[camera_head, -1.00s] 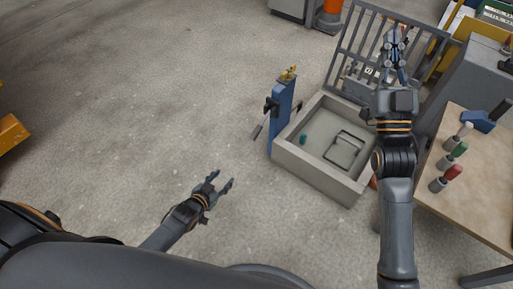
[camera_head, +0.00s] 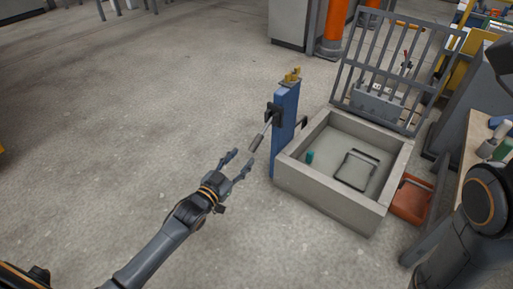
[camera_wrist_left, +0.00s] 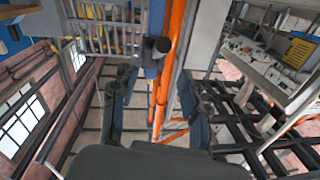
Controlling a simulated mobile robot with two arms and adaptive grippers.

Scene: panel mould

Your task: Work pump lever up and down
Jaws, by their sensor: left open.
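The pump lever (camera_head: 257,142) is a thin rod with a grey grip. It slants down and left from a black bracket on the blue pump post (camera_head: 286,118), which has a brass fitting on top. My left gripper (camera_head: 241,159) is open and empty. Its fingertips point toward the lever grip, just short of it in the head view. In the left wrist view the dark round end of the lever (camera_wrist_left: 158,46) shows between and beyond the two spread fingers (camera_wrist_left: 158,80). My right gripper is out of view; only part of my right arm shows at the right edge.
A grey concrete basin (camera_head: 325,198) stands right of the post, with a grey barred gate (camera_head: 390,65) behind it. An orange bin (camera_head: 411,200) sits beside the basin. A workbench is at the far right. The floor left of the post is clear.

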